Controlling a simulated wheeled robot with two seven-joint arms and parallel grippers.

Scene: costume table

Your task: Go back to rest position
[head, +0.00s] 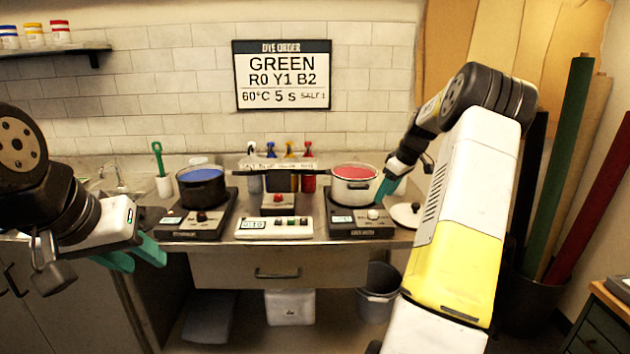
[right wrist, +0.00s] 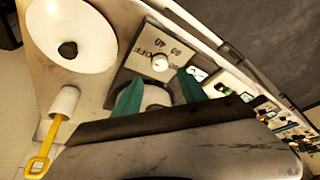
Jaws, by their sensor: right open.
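My left gripper (head: 136,254) hangs at the left, in front of the counter edge, with its teal fingers apart and nothing between them. My right gripper (head: 383,188) is over the right hot plate (head: 361,224), close to the front right of the white pot (head: 350,183) with red contents. In the right wrist view its teal fingers (right wrist: 160,92) are apart, in front of the hot plate's dial (right wrist: 160,62). I cannot tell whether the fingers touch the pot.
A dark pot (head: 202,188) with blue contents stands on the left hot plate (head: 193,221). A timer box (head: 274,227) lies between the plates. A white lid (head: 406,214) lies right of the right plate. A grey bin (head: 379,291) stands below. Fabric rolls (head: 562,170) stand at the right.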

